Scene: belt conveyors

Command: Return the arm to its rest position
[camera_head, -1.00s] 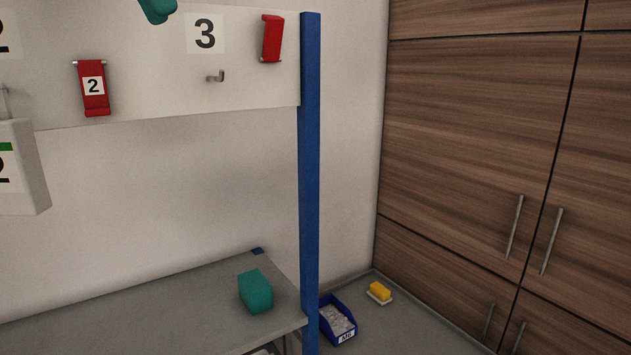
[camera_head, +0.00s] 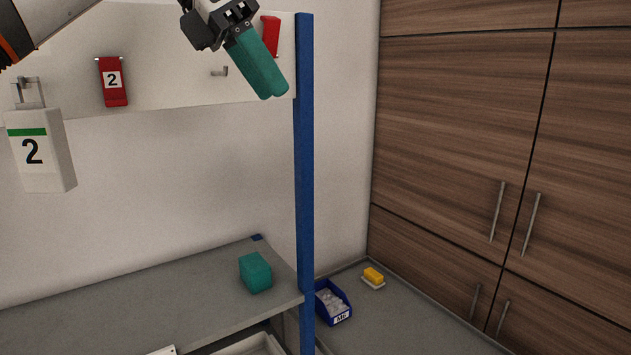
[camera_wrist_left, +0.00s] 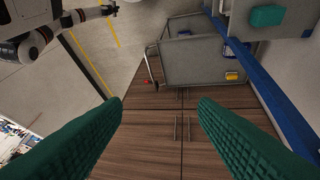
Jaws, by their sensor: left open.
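My left arm comes in from the top left in the head view. My left gripper (camera_head: 270,85) has green padded fingers and is in front of the white board, near the blue post. In the left wrist view its two green fingers (camera_wrist_left: 160,125) stand wide apart with nothing between them.
A white box marked 2 (camera_head: 52,170) and red tags (camera_head: 113,95) hang on the board (camera_head: 160,60). A blue post (camera_head: 304,200) stands beside the bench (camera_head: 130,290), which holds a green block (camera_head: 255,272). A blue bin (camera_head: 333,303), a yellow block (camera_head: 373,275) and wooden cabinets (camera_head: 450,130) are at right.

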